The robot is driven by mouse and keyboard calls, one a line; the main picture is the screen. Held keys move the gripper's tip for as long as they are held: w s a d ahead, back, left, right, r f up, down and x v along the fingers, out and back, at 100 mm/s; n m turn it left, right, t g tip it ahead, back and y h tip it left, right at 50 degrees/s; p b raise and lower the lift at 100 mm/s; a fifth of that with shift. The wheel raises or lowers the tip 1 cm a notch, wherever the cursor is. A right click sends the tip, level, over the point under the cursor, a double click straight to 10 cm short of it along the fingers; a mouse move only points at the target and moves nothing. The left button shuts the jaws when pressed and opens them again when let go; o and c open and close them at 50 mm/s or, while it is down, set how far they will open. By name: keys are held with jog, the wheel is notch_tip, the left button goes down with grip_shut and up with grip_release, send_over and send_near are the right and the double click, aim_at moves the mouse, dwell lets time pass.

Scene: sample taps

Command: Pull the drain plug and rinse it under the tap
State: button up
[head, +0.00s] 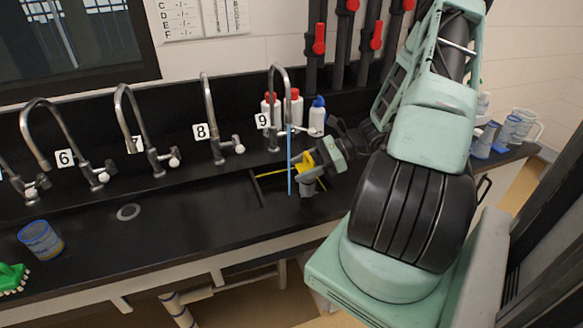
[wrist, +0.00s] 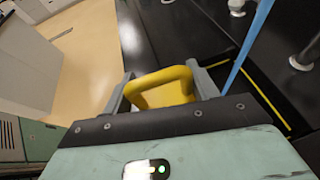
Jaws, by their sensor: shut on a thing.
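My gripper (head: 308,161) is shut on the yellow handle of the drain plug (head: 302,165). The plug's grey body hangs below the handle, above the trough near tap 9. In the wrist view, the yellow plug handle (wrist: 160,80) sits between the fingers of my gripper (wrist: 163,90). Tap 9 (head: 284,70) is running. Its blue water stream (head: 289,165) falls close to the plug's left side in the head view. The water stream (wrist: 250,45) passes right of the handle in the wrist view. I cannot tell whether water touches the plug.
Taps 8 (head: 209,105) and 6 (head: 62,130), with others, line the counter to the left. Bottles (head: 316,115) stand behind tap 9. A blue-marked beaker (head: 40,238) and green brush (head: 12,278) sit at the left. A round drain (head: 129,212) lies in the trough.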

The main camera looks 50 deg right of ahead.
jog(key=shift+s+a+r+p, duration=0.3)
jog(key=shift+s+r+p, duration=0.3)
jog(key=shift+r+p, duration=0.1)
jog(key=s+r+p, duration=0.1)
jog(key=s+a, duration=0.1)
jog(key=s+r+p, duration=0.1)
jog(key=shift+s+a+r+p, duration=0.15)
jog(key=shift+a+r+p, duration=0.15)
jog(key=shift+p, duration=0.05)
dwell(0.4)
